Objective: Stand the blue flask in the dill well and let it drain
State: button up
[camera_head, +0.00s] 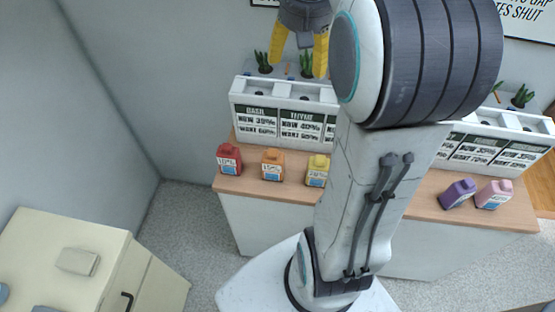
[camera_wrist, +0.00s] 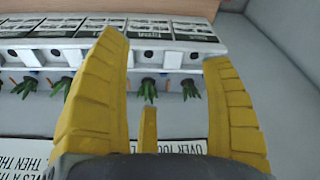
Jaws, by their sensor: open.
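No blue flask shows in either view; my arm hides the middle of the counter. The planter (camera_head: 285,88) has a row of wells over label cards, and also shows in the wrist view (camera_wrist: 185,52). Its left cards read BASIL and THYME; I cannot read a dill card, and the middle is behind my arm. My gripper (camera_head: 297,68) has yellow fingers, open and empty, raised over the planter's left part. In the wrist view my gripper (camera_wrist: 165,48) is open with nothing between the fingers.
A cream cabinet (camera_head: 60,228) is at lower left.

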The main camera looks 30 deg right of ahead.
jog(key=s+a+f+n+t, duration=0.1)
jog(key=s+a+f+n, duration=0.1)
jog(key=s+a+f, duration=0.2)
jog(key=s+a+f+n+t, duration=0.1)
jog(key=s+a+f, duration=0.3)
jog(key=s+a, duration=0.5)
jog(key=shift+s+a+f+n+t+y, duration=0.25)
jog(key=shift+s+a+n+t+y, duration=0.15)
jog(key=shift+s+n, duration=0.3)
jog(key=shift+s+f, duration=0.1)
jog(key=shift+d, duration=0.1)
dwell(1.4)
